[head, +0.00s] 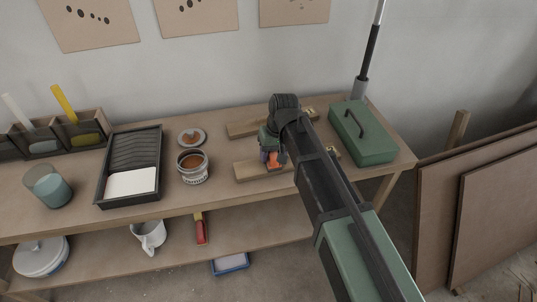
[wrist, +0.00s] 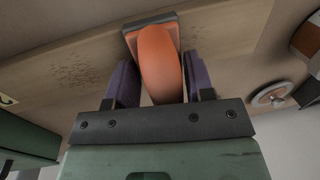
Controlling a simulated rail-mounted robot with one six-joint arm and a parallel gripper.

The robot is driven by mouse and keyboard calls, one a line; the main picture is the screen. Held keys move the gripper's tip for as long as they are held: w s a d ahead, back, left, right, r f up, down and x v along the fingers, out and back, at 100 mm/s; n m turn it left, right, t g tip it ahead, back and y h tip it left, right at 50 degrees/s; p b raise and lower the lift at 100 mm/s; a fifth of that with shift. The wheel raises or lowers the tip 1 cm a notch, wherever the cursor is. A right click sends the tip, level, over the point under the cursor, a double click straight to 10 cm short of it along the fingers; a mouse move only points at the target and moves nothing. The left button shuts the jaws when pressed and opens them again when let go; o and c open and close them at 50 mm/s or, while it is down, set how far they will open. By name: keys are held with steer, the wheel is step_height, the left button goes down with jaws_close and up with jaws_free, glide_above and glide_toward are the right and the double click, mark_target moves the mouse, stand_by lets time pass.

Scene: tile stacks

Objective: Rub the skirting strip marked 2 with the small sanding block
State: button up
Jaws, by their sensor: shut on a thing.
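My gripper (head: 269,157) is shut on the sanding block (head: 274,160), which has an orange grip and a dark flat base. In the wrist view the orange grip (wrist: 160,65) sits between my two purple fingers (wrist: 160,85). The block is over the front wooden strip (head: 250,171), which also shows in the wrist view (wrist: 50,75). I cannot tell whether the base touches it. My arm hides part of the strip in the head view.
A second strip (head: 243,128) lies behind, parallel. A green toolbox (head: 370,145) stands to the right. An open paint can (head: 194,174), its lid (head: 191,138) and a black paint tray (head: 103,187) stand to the left.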

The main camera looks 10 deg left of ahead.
mark_target(259, 164)
steer(key=shift+w+d, duration=0.85)
steer(key=shift+d, duration=0.7)
steer(key=shift+w+d, duration=0.85)
steer(key=shift+d, duration=0.7)
steer(key=shift+w+d, duration=0.85)
steer(key=shift+d, duration=0.7)
steer(key=shift+s+a+r, duration=0.1)
steer(key=shift+s+a, duration=1.05)
steer(key=shift+a, duration=0.95)
steer(key=shift+s+a+f, duration=0.1)
steer(key=shift+s+a, duration=1.05)
steer(key=shift+a, duration=0.9)
steer(key=shift+s+a+r, duration=0.1)
steer(key=shift+s+a, duration=1.05)
steer(key=shift+a, duration=0.95)
steer(key=shift+w+d, duration=1.15)
steer(key=shift+d, duration=0.9)
steer(key=shift+w+d, duration=1.15)
steer(key=shift+d, duration=0.95)
steer(key=shift+w+d, duration=1.15)
steer(key=shift+d, duration=0.9)
step_height(259, 164, up, 7)
steer(key=p, duration=0.7)
